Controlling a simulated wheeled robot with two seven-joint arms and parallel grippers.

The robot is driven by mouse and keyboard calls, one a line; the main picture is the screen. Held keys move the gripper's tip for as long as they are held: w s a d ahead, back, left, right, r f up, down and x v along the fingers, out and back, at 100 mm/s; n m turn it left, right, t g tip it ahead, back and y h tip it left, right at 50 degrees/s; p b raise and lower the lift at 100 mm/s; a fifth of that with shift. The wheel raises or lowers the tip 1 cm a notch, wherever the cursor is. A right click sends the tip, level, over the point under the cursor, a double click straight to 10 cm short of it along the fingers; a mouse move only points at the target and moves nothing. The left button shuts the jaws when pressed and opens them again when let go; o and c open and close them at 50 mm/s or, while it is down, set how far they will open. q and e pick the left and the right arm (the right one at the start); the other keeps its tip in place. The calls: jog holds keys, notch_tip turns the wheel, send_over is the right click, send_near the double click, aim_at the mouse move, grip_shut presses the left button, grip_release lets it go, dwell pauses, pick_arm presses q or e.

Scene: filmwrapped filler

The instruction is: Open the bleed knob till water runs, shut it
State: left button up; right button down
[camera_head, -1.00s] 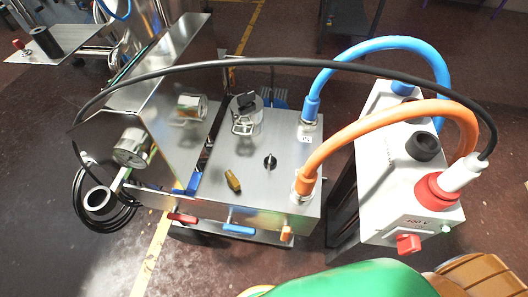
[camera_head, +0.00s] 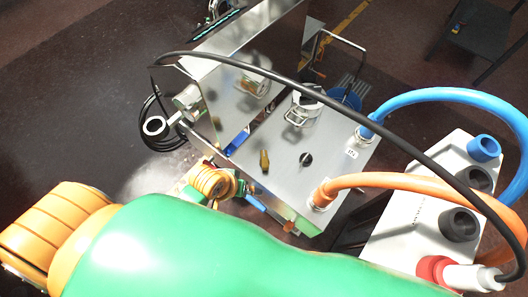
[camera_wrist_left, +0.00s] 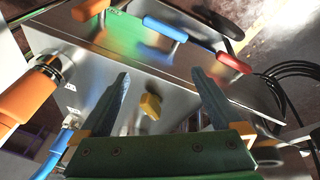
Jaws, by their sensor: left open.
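A small brass knob (camera_head: 264,161) stands upright on the top of the steel box (camera_head: 335,150). I take it for the bleed knob. The knob also shows in the left wrist view (camera_wrist_left: 150,105). There it appears between the two fingers of my left gripper (camera_wrist_left: 160,74). The fingers are open, and I see no contact with the knob. In the head view my left wrist is at the front of the box, and its fingers cannot be made out. My right gripper is not in view. I can make out no running water.
A black knob (camera_head: 306,159) stands right of the brass one. Blue (camera_wrist_left: 165,28) and red (camera_wrist_left: 233,62) valve handles project from the box.

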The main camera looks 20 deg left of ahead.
pick_arm(q)
notch_tip(320, 180, up, 3)
jog(key=w+d+n+h, duration=0.1)
jog(key=w+d+n, duration=0.1)
jog(key=w+n, duration=0.15)
jog(key=n+g+h, duration=0.1)
jog(key=n, duration=1.6)
send_near(263, 158)
notch_tip(263, 158, down, 2)
jog(key=shift+n, duration=0.45)
jog(key=x, duration=0.2)
jog(key=b+x, duration=0.1)
jog(key=x, duration=0.4)
jog(key=shift+w+d+f+b, duration=0.1)
jog(key=shift+w+d+b, duration=0.15)
jog(key=shift+d+b, duration=0.15)
jog(key=c, duration=1.2)
